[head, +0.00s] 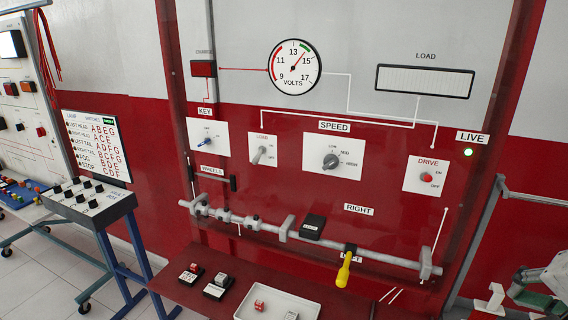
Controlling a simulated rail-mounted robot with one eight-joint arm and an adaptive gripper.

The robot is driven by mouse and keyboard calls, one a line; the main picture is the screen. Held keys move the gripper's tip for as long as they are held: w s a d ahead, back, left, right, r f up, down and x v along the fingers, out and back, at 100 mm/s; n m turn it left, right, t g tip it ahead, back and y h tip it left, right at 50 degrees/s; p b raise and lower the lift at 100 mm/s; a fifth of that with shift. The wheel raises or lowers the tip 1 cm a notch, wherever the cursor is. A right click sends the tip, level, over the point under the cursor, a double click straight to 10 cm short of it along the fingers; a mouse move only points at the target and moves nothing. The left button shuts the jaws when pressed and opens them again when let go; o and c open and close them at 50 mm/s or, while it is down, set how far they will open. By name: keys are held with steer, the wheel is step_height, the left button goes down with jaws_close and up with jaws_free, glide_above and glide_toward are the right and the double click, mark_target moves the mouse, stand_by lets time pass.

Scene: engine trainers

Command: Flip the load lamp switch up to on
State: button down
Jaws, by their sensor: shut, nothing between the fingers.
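The load switch (259,156) is a small grey lever on a white plate marked LOAD, left of centre on the red lower part of the upright panel. Small ON and OFF marks stand to its right. The lever looks slanted, its lower end toward the left; I cannot surely tell which position it is in. The load lamp (424,81) is a wide pale ribbed window in a black frame under the word LOAD at the upper right; it shows no clear glow.
Beside the switch are the key switch (208,141), speed knob (331,161) and red drive switch (427,177). A green LIVE light (468,152) glows. Below, a grey shaft (330,249) and a yellow-handled tool (344,270) stand out over a red shelf with a white tray (245,310).

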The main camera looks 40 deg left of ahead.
steer(key=w+a+r+m+g+y, duration=0.1)
steer(key=w+a+r, duration=0.15)
steer(key=a, duration=0.45)
steer(key=w+a+r+m+y, duration=0.2)
steer(key=w+a, duration=0.2)
steer(key=a, duration=0.2)
steer(key=m+g+y+p, duration=0.3)
steer(key=m+g+y, duration=0.2)
steer(key=m+g, duration=0.1)
glide_toward(258, 157)
steer(key=d+f, duration=0.1)
steer(key=w+d+f, duration=0.1)
steer(key=shift+d, duration=0.3)
steer(key=shift+a, duration=0.1)
steer(key=x, duration=0.5)
steer(key=p+x, duration=0.1)
steer(key=x, duration=0.3)
steer(key=shift+s+a+f, duration=0.1)
steer(key=shift+s+a, duration=0.15)
steer(key=shift+a, duration=0.1)
